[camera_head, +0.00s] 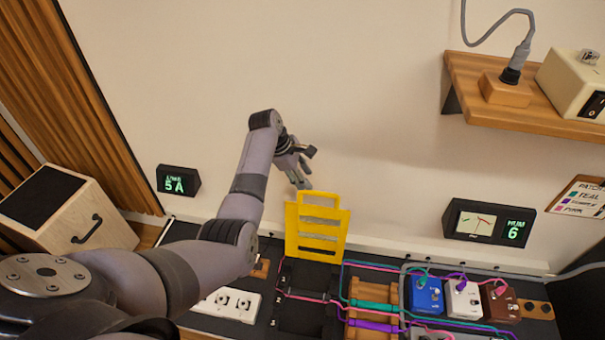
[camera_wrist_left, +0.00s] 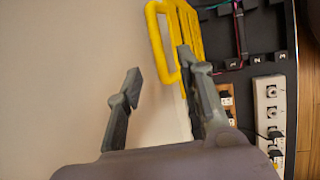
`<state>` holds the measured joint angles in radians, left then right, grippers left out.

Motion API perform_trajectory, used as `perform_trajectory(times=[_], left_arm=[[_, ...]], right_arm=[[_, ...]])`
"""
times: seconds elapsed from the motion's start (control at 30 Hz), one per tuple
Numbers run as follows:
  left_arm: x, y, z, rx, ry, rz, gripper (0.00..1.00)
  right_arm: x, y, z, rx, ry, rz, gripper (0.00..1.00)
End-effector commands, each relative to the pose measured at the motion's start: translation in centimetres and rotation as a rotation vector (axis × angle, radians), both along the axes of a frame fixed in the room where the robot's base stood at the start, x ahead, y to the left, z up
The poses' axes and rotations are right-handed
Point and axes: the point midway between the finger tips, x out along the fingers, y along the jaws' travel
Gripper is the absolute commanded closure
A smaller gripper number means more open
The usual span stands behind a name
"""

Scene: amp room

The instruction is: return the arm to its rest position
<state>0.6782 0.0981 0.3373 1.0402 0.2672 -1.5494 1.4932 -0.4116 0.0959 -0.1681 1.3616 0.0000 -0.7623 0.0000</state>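My left arm (camera_head: 238,195) comes in from the left and reaches up toward the wall. My left gripper (camera_head: 305,168) is near the wall, just above and left of a yellow slotted stand (camera_head: 317,248). In the left wrist view the two fingers of the left gripper (camera_wrist_left: 160,62) are spread apart with nothing between them. The yellow stand (camera_wrist_left: 158,40) shows there beyond the right finger; whether they touch I cannot tell. My right gripper is not in view.
A power strip (camera_head: 229,303) and blue, white and brown pedals (camera_head: 424,295) with colored cables lie on the dark board. A wooden shelf (camera_head: 535,112) juts out at upper right. A speaker box (camera_head: 66,212) stands at left. Two displays (camera_head: 178,181) (camera_head: 489,223) are along the wall.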

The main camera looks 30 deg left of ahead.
Motion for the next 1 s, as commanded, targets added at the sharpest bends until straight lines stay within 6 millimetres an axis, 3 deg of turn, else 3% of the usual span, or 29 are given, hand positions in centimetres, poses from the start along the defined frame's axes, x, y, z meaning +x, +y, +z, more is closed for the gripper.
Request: perform_trajectory(times=[0.2, 0.67, 0.77, 0.83, 1.0], left_arm=[[-0.3, 0.3, 0.9, 0.0, 0.001, 0.0, 0.65], [-0.4, 0.3, 0.7, 0.004, 0.001, -0.004, 0.65], [-1.4, 0.4, -1.2, 0.043, 0.0, -0.047, 0.65], [-3.0, 0.6, -4.0, 0.105, -0.006, -0.12, 0.65], [-10.3, 0.6, -13.8, 0.334, -0.032, -0.48, 0.65]], right_arm=[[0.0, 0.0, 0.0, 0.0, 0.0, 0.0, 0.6], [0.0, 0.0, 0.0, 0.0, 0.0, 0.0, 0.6], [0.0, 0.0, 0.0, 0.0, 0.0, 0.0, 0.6], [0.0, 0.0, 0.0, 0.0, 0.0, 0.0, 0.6], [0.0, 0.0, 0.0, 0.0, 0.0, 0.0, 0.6]])
